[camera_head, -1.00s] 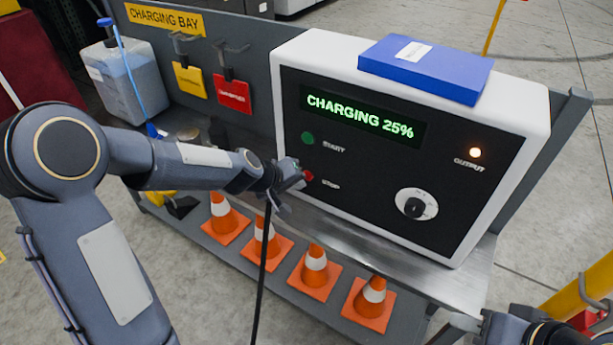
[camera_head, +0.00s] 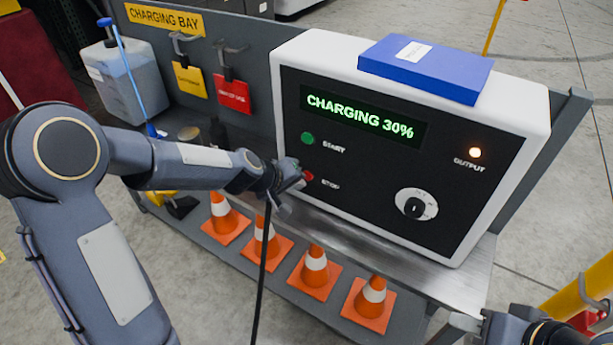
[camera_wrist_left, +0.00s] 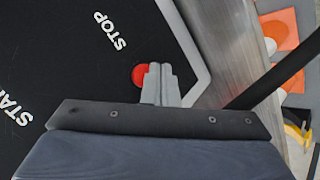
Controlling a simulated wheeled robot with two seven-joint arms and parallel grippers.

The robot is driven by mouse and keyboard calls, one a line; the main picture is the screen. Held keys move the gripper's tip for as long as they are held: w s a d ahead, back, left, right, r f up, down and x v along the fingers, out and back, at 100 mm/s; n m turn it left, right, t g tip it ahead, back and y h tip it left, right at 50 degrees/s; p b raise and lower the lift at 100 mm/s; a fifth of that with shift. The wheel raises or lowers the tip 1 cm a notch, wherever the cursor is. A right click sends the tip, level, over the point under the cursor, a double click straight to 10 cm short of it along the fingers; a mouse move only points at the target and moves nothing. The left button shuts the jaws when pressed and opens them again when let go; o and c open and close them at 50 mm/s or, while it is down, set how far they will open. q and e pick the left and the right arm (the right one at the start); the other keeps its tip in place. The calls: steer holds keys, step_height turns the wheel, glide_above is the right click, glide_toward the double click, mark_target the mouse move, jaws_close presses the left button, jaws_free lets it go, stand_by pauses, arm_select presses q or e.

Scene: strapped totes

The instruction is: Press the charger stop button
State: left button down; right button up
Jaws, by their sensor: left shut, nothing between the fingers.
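The charger (camera_head: 360,230) is a white box with a black front panel; its green display (camera_head: 362,116) reads CHARGING 30%. The red stop button (camera_head: 309,176) sits on the panel's left side, below the green start button (camera_head: 307,138). My left gripper (camera_head: 300,184) is shut and empty, its tips right at the stop button. In the left wrist view the shut fingers (camera_wrist_left: 158,70) overlap the right edge of the red button (camera_wrist_left: 138,75); I cannot tell whether they touch it. My right gripper (camera_head: 458,326) is partly visible at the bottom right, its jaws unclear.
A blue box (camera_head: 426,70) lies on top of the charger. Several orange cones (camera_head: 314,272) stand on the lower shelf. Yellow and red tags (camera_head: 232,96) hang behind my left arm. A black cable (camera_head: 262,270) hangs near my left gripper.

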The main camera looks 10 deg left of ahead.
arm_select(q)
steer(key=shift+w+d, duration=0.15)
steer(key=shift+w, duration=0.25)
steer(key=shift+w+d+p, duration=0.1)
steer(key=shift+w+p, duration=0.2)
steer(key=shift+w, duration=0.05)
stand_by(0.6)
stand_by(0.3)
steer(key=shift+s+a+b, duration=0.25)
steer(key=shift+s+b, duration=0.2)
steer(key=shift+s, duration=0.3)
steer(key=shift+s, duration=0.1)
steer(key=s, duration=0.1)
steer(key=s+a+b, duration=0.1)
steer(key=s, duration=0.1)
steer(key=s+b, duration=0.1)
steer(key=shift+s+a, duration=0.25)
steer(key=shift+a, duration=0.1)
